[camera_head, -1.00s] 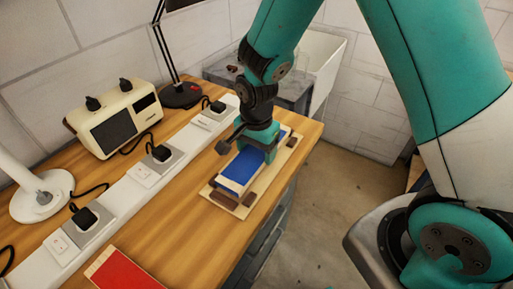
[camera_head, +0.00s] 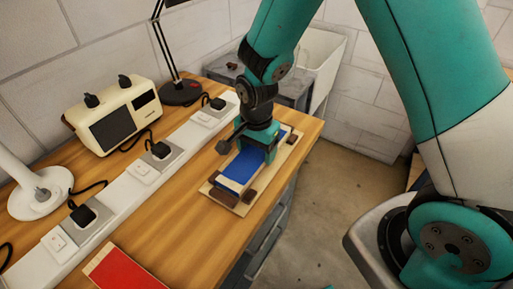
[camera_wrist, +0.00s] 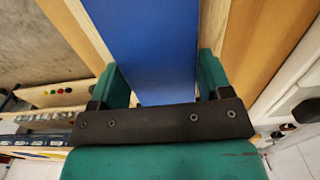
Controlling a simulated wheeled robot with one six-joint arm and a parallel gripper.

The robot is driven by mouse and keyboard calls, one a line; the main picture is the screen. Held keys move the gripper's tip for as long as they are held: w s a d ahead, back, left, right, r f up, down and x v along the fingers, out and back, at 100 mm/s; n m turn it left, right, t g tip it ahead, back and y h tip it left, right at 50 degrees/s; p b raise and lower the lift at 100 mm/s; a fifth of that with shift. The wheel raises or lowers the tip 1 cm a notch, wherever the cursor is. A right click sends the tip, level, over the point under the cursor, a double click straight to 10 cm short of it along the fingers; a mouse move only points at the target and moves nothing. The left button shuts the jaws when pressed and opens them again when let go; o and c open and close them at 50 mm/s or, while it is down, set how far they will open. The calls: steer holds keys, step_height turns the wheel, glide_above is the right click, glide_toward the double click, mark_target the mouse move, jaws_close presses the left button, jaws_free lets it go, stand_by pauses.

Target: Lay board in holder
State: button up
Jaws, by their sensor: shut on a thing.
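A blue board (camera_head: 241,166) lies over the wooden holder (camera_head: 227,199), a pale plank with dark brown blocks near its ends. My gripper (camera_head: 255,145) is above the holder and shut on the board. In the wrist view the board (camera_wrist: 150,45) runs between the two green fingers of my gripper (camera_wrist: 167,88), with the pale wood of the holder (camera_wrist: 88,32) on either side. The board looks roughly lined up with the holder. The gripper hides its far part, and I cannot tell whether it touches the holder's base.
A red board (camera_head: 122,271) lies at the bench's front edge. A long white socket strip (camera_head: 120,192) with black plugs runs along the bench to the left. A cream device (camera_head: 115,115) and a black lamp base (camera_head: 181,93) stand behind it. Bare bench (camera_head: 180,222) lies between the red board and the holder.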

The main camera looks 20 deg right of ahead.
steer(key=shift+f+b, duration=0.3)
steer(key=shift+f, duration=0.2)
steer(key=o, duration=1.1)
steer(key=shift+r, duration=0.1)
step_height(320, 180, up, 17)
steer(key=shift+r+b, duration=0.15)
steer(key=shift+b, duration=0.2)
steer(key=s+a+r+n+y, duration=0.1)
steer(key=s+n, duration=0.5)
steer(key=s+a+r+n+y, duration=0.1)
steer(key=s+a+n, duration=0.1)
steer(key=s+n, duration=0.4)
steer(key=s+a+r+n+y, duration=0.1)
steer(key=s+r+n+y, duration=0.1)
steer(key=s+n, duration=0.4)
steer(key=shift+s+a, duration=0.3)
steer(key=shift+s, duration=0.25)
steer(key=shift+c, duration=0.6)
